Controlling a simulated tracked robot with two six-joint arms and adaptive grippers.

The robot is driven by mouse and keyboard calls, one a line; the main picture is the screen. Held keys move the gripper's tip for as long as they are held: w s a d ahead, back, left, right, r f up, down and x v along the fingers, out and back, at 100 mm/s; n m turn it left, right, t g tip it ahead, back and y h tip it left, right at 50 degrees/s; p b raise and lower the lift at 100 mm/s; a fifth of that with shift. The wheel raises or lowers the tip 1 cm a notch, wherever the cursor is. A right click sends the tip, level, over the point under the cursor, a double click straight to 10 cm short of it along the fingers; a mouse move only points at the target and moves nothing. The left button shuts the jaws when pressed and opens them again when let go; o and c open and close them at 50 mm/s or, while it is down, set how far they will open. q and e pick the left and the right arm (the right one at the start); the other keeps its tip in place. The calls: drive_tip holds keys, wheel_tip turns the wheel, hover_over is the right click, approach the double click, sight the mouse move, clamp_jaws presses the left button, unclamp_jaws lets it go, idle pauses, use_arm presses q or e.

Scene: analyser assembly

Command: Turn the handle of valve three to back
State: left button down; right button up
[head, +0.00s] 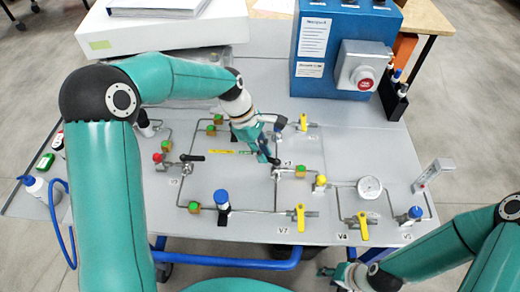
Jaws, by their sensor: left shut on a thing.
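The grey panel (330,150) carries pipes and several valves. My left gripper (271,156) reaches down to the middle of the panel, beside a small label that seems to read V3 (288,163). It is shut on the dark handle of valve three (276,161). The fingers hide most of this handle, so its exact direction is hard to see. My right gripper (342,274) is low in the picture, in front of the panel's near edge and away from the valves. Its fingers are too small and dark to read.
Yellow valve handles stand at V7 (300,217), V4 (363,226) and the back (303,122). A black valve handle (192,158) lies to the left. A round gauge (370,187) is at right. A blue box with a red button (340,50) stands behind.

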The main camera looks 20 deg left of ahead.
use_arm(q)
drive_tip(key=m+p, duration=0.1)
drive_tip(key=w+m+g, duration=0.1)
drive_tip(key=shift+d+r+m+p, duration=0.15)
drive_tip(key=shift+d+m+p, duration=0.05)
drive_tip(key=shift+m+p, duration=0.2)
drive_tip(key=m+p, duration=0.1)
drive_tip(key=w+m+g+y, duration=0.1)
drive_tip(key=m, duration=0.1)
drive_tip(key=shift+w+d+m+p, duration=0.15)
drive_tip(key=shift+d+m+p, duration=0.15)
drive_tip(key=shift+d+p, duration=0.05)
drive_tip(key=m, duration=0.1)
drive_tip(key=w+d+m+g+y+p, duration=0.1)
drive_tip(key=m, duration=0.1)
drive_tip(key=shift+m, duration=0.3)
drive_tip(key=shift+w+d+f+m+g+y+p, duration=0.15)
drive_tip(key=shift+d+m+g+y, duration=0.15)
drive_tip(key=shift+m, duration=0.65)
drive_tip(key=shift+w+d+f+m+g+y+p, duration=0.1)
drive_tip(key=shift+d+m+g+y+p, duration=0.2)
drive_tip(key=shift+m, duration=0.65)
drive_tip(key=shift+s, duration=0.1)
drive_tip(key=c, duration=1.1)
unclamp_jaws()
drive_tip(key=shift+r, duration=0.15)
